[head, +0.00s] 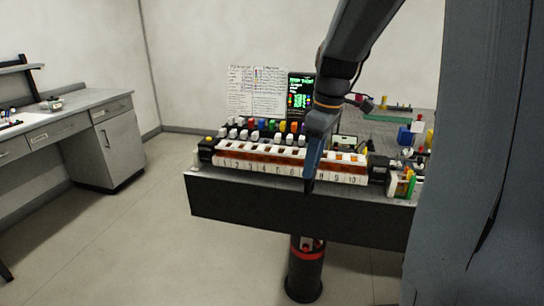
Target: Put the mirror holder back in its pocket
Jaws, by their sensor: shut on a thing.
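My gripper (310,183) is at the lower end of my arm, in front of the numbered rack, near the bench's front edge. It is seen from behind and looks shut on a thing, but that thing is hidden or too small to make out. I cannot pick out the mirror holder for certain. The long white rack (240,165) has a row of numbered pockets and a red-brown band along it. My gripper covers part of its front right of the middle, so the pockets there are hidden.
Coloured and white capped vials (273,126) stand behind the rack. Black blocks (378,170) flank it. A dark screen (301,92) and posted sheets (256,92) are behind. Small coloured parts (404,183) crowd the right. A black bin (305,275) stands below the bench front. Floor at left is clear.

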